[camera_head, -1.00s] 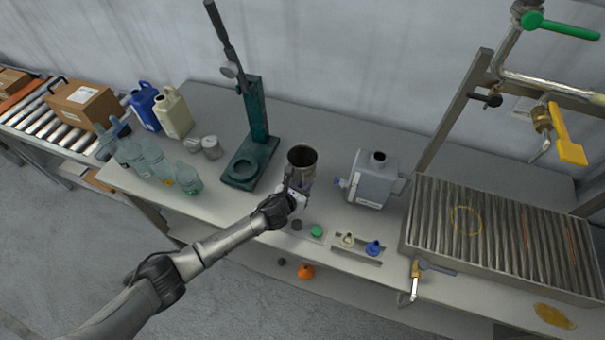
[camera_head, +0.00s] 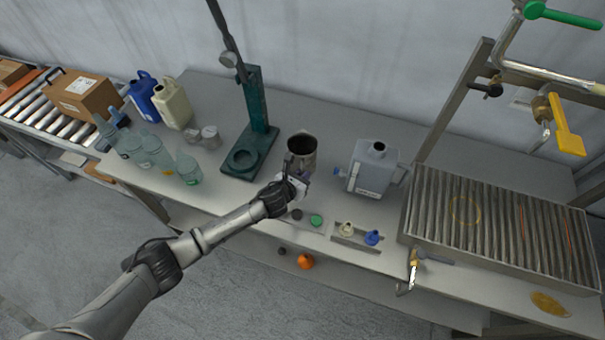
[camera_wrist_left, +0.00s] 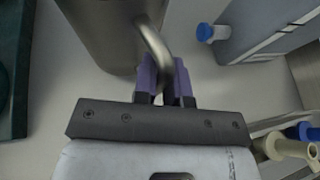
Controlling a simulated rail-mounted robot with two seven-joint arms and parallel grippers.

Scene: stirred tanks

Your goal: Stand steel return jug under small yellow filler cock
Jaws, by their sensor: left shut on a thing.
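The steel jug (camera_head: 302,158) is open-topped and upright at the middle of the bench, between the green press and a grey can. I cannot tell whether its base touches the bench. My left gripper (camera_head: 291,179) is on its near side. In the left wrist view, the purple fingers (camera_wrist_left: 166,82) are shut on the curved handle of the jug (camera_wrist_left: 100,30). The small yellow filler cock (camera_head: 565,128) hangs from the pipe frame at the right, above the slatted grating (camera_head: 490,230). A yellow ring (camera_head: 465,210) is on the grating. My right gripper is out of view.
The grey can (camera_head: 372,172) stands just right of the jug, and the green press (camera_head: 250,145) to its left. Caps and a small rack (camera_head: 356,238) lie in front. A brass tap (camera_head: 414,265) sticks out at the grating's front corner. A larger green-handled valve (camera_head: 560,18) is higher up.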

